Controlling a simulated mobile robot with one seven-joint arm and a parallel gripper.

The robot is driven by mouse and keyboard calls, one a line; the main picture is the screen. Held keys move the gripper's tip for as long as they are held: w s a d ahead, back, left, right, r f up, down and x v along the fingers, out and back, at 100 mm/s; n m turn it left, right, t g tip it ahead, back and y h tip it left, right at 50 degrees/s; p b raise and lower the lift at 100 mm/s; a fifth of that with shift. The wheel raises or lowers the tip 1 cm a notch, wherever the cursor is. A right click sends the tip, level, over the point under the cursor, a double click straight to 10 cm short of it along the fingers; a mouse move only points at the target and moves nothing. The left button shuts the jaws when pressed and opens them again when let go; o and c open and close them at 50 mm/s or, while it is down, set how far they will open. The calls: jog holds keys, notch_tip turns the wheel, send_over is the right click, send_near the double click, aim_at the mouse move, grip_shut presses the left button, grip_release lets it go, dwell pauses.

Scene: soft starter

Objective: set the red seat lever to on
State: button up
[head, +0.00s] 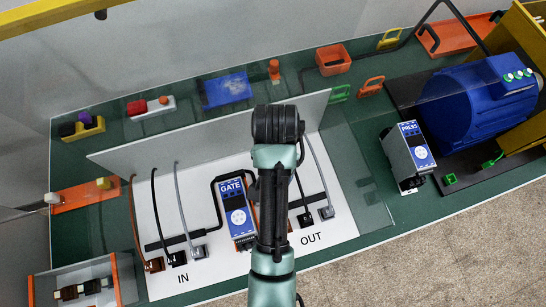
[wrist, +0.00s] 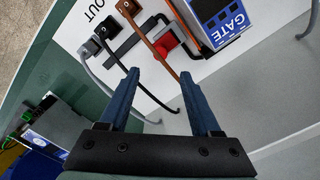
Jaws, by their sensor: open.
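In the wrist view my gripper (wrist: 160,76) is open, its two blue fingers apart with nothing held between them. Just beyond the fingertips is a small red block (wrist: 167,43), perhaps the red seat lever. It sits beside the blue GATE unit (wrist: 222,22), with a brown cable in front of part of it. I cannot tell its on or off position. In the head view the GATE unit (head: 236,210) stands on the white panel. My arm covers the area to its right, and my fingertips are hidden there.
A grey upright plate (head: 215,135) stands behind the white panel (head: 215,265). Black, grey and brown cables rise at IN and OUT. A blue PRESS unit (head: 408,155) and blue motor (head: 475,105) stand right. A red-topped switch (head: 137,107) lies at the back left.

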notch_tip(320, 180, down, 10)
jog(key=shift+f+p, duration=0.1)
jog(key=shift+p, duration=0.4)
grip_shut()
dwell(1.2)
